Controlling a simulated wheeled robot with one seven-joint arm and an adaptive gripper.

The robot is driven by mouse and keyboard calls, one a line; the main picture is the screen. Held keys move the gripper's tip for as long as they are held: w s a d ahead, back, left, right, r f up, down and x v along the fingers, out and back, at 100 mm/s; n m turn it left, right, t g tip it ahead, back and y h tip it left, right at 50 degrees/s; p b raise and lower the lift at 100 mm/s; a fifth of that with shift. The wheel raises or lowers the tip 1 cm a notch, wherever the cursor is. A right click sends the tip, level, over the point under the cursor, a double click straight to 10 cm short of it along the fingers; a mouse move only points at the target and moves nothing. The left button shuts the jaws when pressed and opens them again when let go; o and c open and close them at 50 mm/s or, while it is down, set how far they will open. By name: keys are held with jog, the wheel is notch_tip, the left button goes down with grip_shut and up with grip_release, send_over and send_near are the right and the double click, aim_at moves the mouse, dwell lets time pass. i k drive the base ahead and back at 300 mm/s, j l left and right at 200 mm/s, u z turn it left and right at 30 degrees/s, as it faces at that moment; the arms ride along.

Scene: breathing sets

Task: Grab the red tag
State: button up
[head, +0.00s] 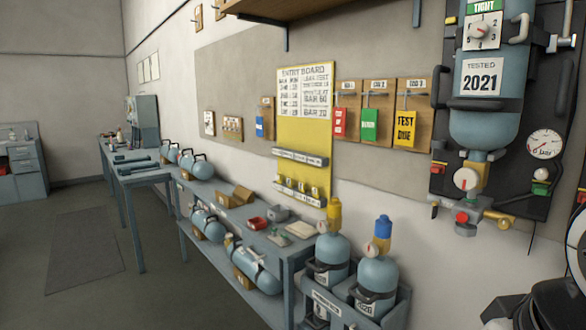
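The red tag (340,123) hangs on the left one of three wooden boards on the wall, right of the yellow entry board (318,150). It hangs below a short horizontal peg, and its lettering is too small to read surely. A green tag (370,125) hangs on the middle board, and a yellow "TEST DUE" tag (405,129) hangs on the right board. A blue tag (259,127) hangs on a separate board left of the entry board. I cannot make out my gripper's fingers in this view.
A blue-grey bench (283,252) with cylinders, a red tray and small boxes runs along the wall. Two upright cylinders (376,273) stand in a rack below the tags. A large "2021" cylinder (484,120) is mounted at right. Open floor (150,290) lies at left.

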aim_at(339, 122)
jog(key=i+j, duration=0.7)
jog(key=i+l+z, duration=0.05)
